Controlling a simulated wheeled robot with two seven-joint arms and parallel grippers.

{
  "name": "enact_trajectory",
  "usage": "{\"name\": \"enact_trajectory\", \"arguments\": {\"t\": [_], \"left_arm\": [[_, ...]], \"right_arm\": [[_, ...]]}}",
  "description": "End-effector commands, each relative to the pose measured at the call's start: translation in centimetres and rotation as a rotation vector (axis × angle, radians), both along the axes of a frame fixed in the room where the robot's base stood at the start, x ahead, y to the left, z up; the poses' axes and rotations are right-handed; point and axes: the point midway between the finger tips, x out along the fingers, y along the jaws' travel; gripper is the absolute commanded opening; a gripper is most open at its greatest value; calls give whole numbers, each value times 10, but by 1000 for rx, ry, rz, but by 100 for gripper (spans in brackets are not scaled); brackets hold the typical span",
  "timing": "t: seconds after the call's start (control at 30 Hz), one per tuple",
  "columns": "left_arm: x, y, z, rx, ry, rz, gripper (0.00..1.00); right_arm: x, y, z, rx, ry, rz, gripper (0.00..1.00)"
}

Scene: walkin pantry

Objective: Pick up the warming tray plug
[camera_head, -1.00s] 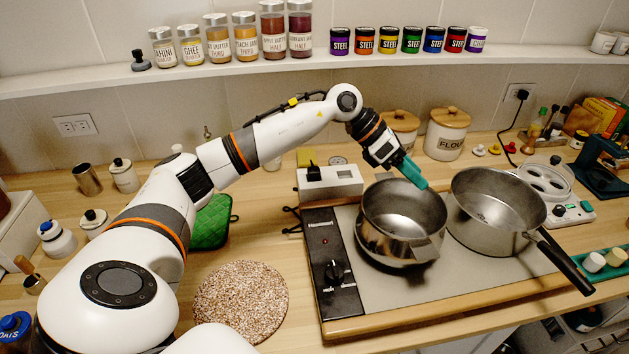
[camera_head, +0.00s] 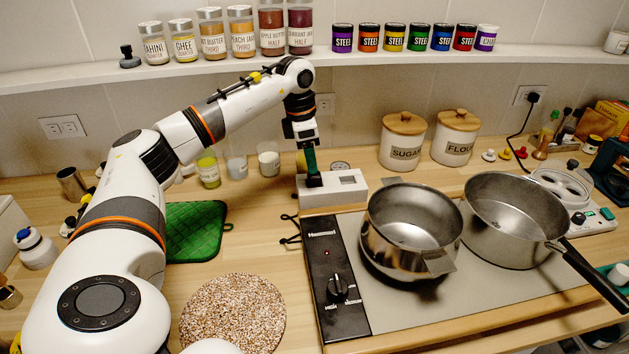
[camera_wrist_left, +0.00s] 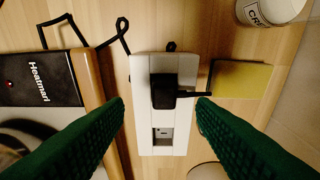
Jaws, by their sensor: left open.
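The black warming tray plug (camera_wrist_left: 163,92) sits in one socket of a white outlet box (camera_wrist_left: 150,72); the other socket is empty. In the head view the box (camera_head: 345,190) stands on the counter behind the warming tray's black control panel (camera_head: 335,280). My left gripper (camera_head: 311,172) points straight down over the plug, largely hiding it there. In the left wrist view its green fingers (camera_wrist_left: 160,101) are open, one on each side of the plug with gaps between. My right gripper is not in view.
A steel pot (camera_head: 405,225) and a saucepan (camera_head: 510,215) stand on the warming tray, right of the box. A yellow sponge (camera_wrist_left: 242,78) lies beside the box. Black cord (camera_head: 290,230) loops at the box's left. Sugar and flour canisters (camera_head: 403,142) stand behind.

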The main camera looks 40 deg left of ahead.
Motion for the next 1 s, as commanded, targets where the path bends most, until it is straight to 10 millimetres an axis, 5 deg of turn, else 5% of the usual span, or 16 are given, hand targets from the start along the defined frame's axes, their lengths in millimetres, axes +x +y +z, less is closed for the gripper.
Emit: {"name": "enact_trajectory", "arguments": {"t": [0.4, 0.67, 1.0], "left_arm": [[10, -2, -48, -2, 0, -1, 51], [11, -2, -53, -1, -2, -1, 51], [11, -2, -53, -2, -1, -1, 2]], "right_arm": [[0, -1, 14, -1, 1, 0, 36], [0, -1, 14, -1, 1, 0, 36], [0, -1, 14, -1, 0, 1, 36]]}}
